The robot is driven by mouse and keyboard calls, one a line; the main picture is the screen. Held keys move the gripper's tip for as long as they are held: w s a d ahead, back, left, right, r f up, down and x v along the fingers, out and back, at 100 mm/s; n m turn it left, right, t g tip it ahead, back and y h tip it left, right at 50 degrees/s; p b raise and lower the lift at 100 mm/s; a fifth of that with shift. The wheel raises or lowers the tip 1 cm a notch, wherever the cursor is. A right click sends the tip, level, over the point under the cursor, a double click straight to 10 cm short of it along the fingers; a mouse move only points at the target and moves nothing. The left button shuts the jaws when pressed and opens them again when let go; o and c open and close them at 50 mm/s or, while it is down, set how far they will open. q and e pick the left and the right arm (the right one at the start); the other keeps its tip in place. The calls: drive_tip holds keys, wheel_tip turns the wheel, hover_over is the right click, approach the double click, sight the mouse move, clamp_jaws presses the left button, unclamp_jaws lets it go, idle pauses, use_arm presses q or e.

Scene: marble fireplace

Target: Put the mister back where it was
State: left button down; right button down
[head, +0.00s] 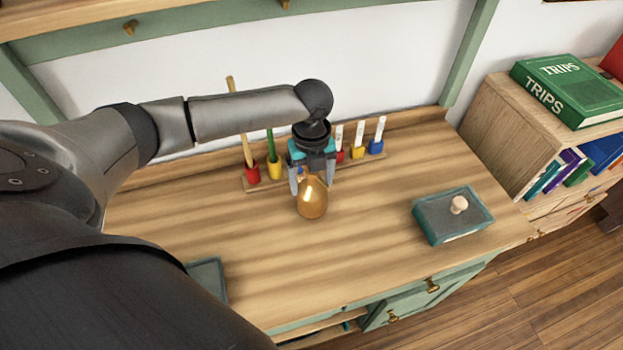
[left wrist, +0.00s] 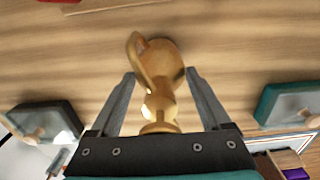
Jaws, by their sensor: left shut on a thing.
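The mister (head: 312,199) is a small, shiny amber-brass vessel with a rounded body. My left gripper (head: 312,182) reaches down over it from above and is shut on its upper part, near the middle of the wooden desk (head: 260,250). In the left wrist view the mister (left wrist: 158,85) shows a curved side piece and lies between the two fingers of my gripper (left wrist: 160,80). Whether its base touches the desk I cannot tell. My right gripper is not in view.
A rack (head: 258,185) with coloured holders, red, yellow and blue, stands behind the gripper. A green-edged box (head: 445,225) with a knob is at the right; another tray-like thing (head: 208,275) is at front left. Bookshelf (head: 520,130) far right. Desk front is clear.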

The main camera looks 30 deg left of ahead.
use_arm(q)
unclamp_jaws()
drive_tip(key=shift+f, duration=0.1)
wheel_tip(320, 180, up, 12)
drive_tip(key=p, duration=0.3)
drive_tip(key=shift+r, duration=0.2)
drive_tip(key=shift+s+f, duration=0.1)
